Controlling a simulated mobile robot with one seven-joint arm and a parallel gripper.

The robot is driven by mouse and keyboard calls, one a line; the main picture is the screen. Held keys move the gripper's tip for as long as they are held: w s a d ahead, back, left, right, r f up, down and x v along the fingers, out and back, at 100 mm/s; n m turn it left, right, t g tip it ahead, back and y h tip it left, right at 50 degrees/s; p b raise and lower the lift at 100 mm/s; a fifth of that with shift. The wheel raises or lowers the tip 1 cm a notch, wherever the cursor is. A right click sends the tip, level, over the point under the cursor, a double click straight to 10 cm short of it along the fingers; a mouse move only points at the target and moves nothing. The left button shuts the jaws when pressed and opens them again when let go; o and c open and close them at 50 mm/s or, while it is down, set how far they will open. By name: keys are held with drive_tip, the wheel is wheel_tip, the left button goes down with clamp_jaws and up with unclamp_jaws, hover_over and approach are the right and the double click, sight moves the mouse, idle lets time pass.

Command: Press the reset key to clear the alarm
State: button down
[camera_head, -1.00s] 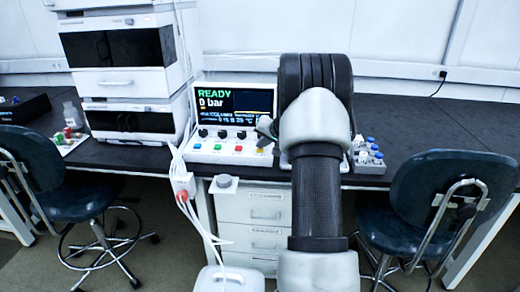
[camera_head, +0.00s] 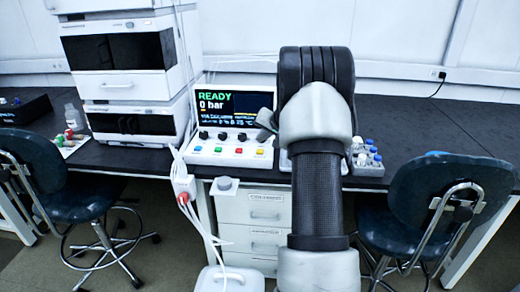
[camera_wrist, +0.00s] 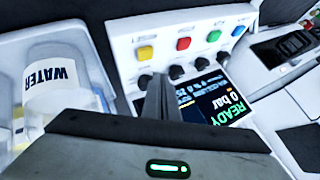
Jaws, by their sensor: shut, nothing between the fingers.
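The white control unit (camera_head: 232,158) stands on the bench with its lit screen (camera_head: 216,103) reading "READY" and "0 bar". Its sloped front has a row of dark knobs and a row of coloured keys: yellow (camera_wrist: 146,52), red (camera_wrist: 183,43), green (camera_wrist: 213,36) and blue (camera_wrist: 238,31). I cannot read a label that marks the reset key. My gripper (camera_wrist: 158,98) is shut and empty, in front of the panel near the knobs at the yellow-key end. It looks apart from the keys. In the head view my gripper (camera_head: 265,122) is partly hidden by my arm.
A chromatography stack (camera_head: 130,90) stands left of the unit. A tray with a bottle marked "WATER" (camera_wrist: 52,80) lies beside the panel. Small vials (camera_head: 368,158) stand right of my arm. Chairs (camera_head: 435,195) flank the bench; its right top is clear.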

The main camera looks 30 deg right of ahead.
sight(262, 152)
drive_tip(key=shift+r+p, duration=0.6)
drive_tip(key=shift+r, duration=0.9)
drive_tip(key=shift+f, duration=0.1)
